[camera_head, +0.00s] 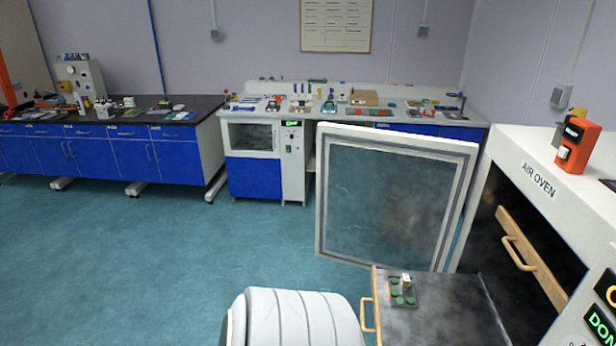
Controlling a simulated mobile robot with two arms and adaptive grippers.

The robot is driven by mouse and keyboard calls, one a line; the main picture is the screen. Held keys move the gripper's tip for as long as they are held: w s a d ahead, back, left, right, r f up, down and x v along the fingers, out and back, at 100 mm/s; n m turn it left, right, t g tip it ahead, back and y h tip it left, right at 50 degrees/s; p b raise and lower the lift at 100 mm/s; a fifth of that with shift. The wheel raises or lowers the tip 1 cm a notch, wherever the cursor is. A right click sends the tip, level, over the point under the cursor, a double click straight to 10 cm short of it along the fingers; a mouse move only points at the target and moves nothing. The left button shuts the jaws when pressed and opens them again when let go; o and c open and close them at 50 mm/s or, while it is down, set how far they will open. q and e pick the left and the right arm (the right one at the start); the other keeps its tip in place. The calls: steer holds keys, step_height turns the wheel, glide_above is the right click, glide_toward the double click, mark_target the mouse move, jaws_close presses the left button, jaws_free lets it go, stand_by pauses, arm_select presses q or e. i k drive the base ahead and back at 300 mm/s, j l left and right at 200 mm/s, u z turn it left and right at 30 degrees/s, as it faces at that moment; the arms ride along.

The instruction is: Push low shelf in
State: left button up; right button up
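The air oven (535,178) stands at the right with its glass door (385,205) swung wide open. The low shelf (450,318) is pulled out of the oven toward the left. It is a dark, flat board with a wooden front edge and a wooden handle (367,315) on its left side. A small dark plate with several green round pieces (403,292) lies on its far part. A higher shelf with a wooden front and handle (520,252) sits inside the oven. Neither of my grippers is in view.
An orange device (577,145) stands on top of the oven. Blue-fronted benches (105,150) with tools line the back wall. The teal floor (150,265) at the left is clear. The open door stands just behind the low shelf.

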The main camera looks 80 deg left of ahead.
mark_target(456, 309)
steer(key=k+u, duration=0.1)
steer(key=u, duration=1.9)
